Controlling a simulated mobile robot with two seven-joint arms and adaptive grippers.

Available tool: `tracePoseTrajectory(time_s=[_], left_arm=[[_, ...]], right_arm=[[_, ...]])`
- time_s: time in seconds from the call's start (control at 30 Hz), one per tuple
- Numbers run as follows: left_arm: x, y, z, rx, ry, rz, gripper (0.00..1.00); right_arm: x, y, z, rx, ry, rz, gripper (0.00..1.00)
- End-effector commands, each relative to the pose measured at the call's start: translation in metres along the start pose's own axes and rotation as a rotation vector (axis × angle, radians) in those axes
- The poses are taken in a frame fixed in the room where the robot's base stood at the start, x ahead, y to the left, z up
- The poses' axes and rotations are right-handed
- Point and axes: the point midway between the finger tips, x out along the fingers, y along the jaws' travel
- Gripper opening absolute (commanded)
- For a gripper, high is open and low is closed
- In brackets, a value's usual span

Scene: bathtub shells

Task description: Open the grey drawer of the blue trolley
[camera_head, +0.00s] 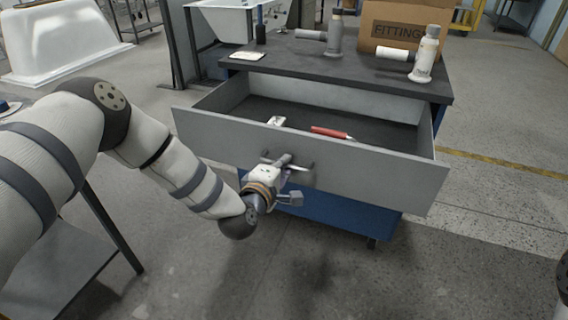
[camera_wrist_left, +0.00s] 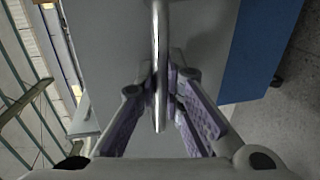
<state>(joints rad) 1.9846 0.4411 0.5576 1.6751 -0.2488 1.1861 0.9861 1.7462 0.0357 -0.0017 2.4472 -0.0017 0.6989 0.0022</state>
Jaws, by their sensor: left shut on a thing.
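The grey drawer (camera_head: 375,174) stands pulled out from the blue trolley (camera_head: 335,226), with its dark inside showing. A red-handled tool (camera_head: 330,132) and a small pale item (camera_head: 276,121) lie in it. My left gripper (camera_head: 284,164) is at the drawer's front, shut on the metal handle (camera_head: 306,166). In the left wrist view the handle bar (camera_wrist_left: 160,55) runs between the two purple-padded fingers of my left gripper (camera_wrist_left: 165,90). The gripper hides part of the handle in the head view. My right gripper is not in view.
The dark trolley top (camera_head: 295,62) carries a cardboard box (camera_head: 393,22), bottle-like fittings (camera_head: 425,55) and a pale pad (camera_head: 247,56). A white tub shell (camera_head: 65,40) stands at the back left. A grey table (camera_head: 60,255) is at lower left. Floor right of the trolley is clear.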

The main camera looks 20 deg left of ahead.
Motion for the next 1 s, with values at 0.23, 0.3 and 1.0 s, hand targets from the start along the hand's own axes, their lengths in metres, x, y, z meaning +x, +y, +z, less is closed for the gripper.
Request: tracePoseTrajectory(time_s=[0.23,0.3,1.0], left_arm=[[0.0,0.001,0.0,0.0,0.001,0.002,0.18],[0.0,0.001,0.0,0.0,0.001,0.002,0.3],[-0.093,0.0,0.0,-0.002,0.0,-0.002,0.3]], right_arm=[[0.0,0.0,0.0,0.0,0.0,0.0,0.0],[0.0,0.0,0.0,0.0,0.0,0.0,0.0],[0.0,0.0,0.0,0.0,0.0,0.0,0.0]])
